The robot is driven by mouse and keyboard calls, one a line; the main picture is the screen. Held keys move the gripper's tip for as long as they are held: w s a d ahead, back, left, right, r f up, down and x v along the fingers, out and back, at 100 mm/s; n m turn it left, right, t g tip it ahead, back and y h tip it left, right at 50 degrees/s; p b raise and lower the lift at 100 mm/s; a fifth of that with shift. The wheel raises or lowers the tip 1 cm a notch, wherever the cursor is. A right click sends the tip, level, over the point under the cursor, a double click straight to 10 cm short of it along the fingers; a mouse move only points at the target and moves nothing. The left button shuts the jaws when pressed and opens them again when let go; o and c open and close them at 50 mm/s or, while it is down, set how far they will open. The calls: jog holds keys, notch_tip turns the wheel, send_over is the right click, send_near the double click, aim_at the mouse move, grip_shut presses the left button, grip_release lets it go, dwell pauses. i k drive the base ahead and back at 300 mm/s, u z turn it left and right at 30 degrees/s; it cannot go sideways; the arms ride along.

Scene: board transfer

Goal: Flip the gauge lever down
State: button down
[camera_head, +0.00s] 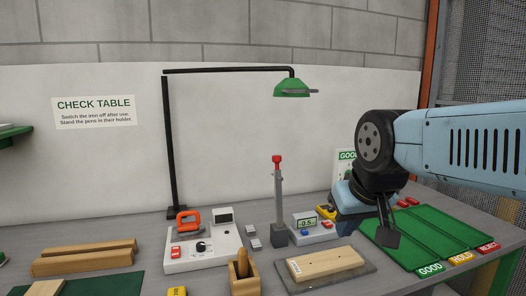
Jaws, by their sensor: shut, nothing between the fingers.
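The gauge lever (278,190) stands upright, a thin grey post with a red tip (277,159) on a dark base, near the middle of the table. A grey gauge box (314,236) with a display reading about -0.5 and small blue and red buttons stands just right of it. My gripper (388,238) is shut and empty, pointing down right of the gauge box and well apart from the lever. My wrist hides part of the area behind the gauge box.
A wooden board (325,264) lies on a grey plate in front of the gauge. An iron station (203,248) and a wooden pen holder (243,274) stand to the left. A green lamp (292,88) hangs above the lever. A green sorting tray (430,232) is at right.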

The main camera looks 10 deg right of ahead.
aim_at(277, 159)
jog(key=z, duration=1)
jog(key=k, duration=1.05)
jog(key=u, duration=0.85)
jog(key=i, duration=1)
